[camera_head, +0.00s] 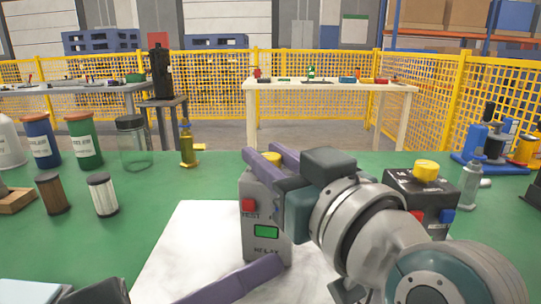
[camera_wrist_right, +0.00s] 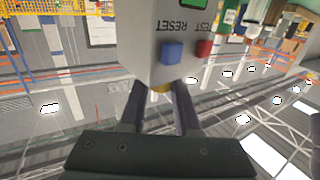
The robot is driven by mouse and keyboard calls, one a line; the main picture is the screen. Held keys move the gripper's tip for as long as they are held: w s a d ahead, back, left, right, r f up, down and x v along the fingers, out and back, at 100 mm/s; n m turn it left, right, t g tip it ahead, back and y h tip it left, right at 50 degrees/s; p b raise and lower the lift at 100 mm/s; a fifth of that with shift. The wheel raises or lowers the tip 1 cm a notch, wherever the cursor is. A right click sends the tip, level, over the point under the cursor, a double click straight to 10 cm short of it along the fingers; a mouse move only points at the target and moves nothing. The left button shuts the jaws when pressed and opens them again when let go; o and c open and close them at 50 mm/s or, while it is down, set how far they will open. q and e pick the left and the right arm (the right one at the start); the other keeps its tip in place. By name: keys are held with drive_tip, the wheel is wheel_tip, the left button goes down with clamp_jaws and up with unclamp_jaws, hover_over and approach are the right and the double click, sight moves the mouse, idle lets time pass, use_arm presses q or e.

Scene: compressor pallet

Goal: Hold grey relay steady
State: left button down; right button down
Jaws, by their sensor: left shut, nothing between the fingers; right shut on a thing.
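The grey relay (camera_head: 262,215) is upright over a white sheet on the green table, with a red button and a green screen on its front. I cannot tell whether its base touches the sheet. My right gripper (camera_head: 268,158) is shut on the yellow knob on top of the relay. In the right wrist view the relay (camera_wrist_right: 150,45) appears upside down, with blue RESET and red TEST buttons, and the right gripper's fingers (camera_wrist_right: 161,92) flank the knob. My left gripper (camera_head: 276,264) is shut and empty, its tips at the relay's lower front. I cannot tell whether they touch it.
A black box (camera_head: 415,203) with a yellow knob stands right of the relay, partly behind my right arm. Jars, canisters (camera_head: 84,142) and filters (camera_head: 102,195) stand at the left. A brass fitting (camera_head: 187,147) stands behind. The white sheet (camera_head: 185,240) is bare left of the relay.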

drive_tip(key=c, duration=0.5)
unclamp_jaws()
drive_tip(key=shift+c, duration=0.2)
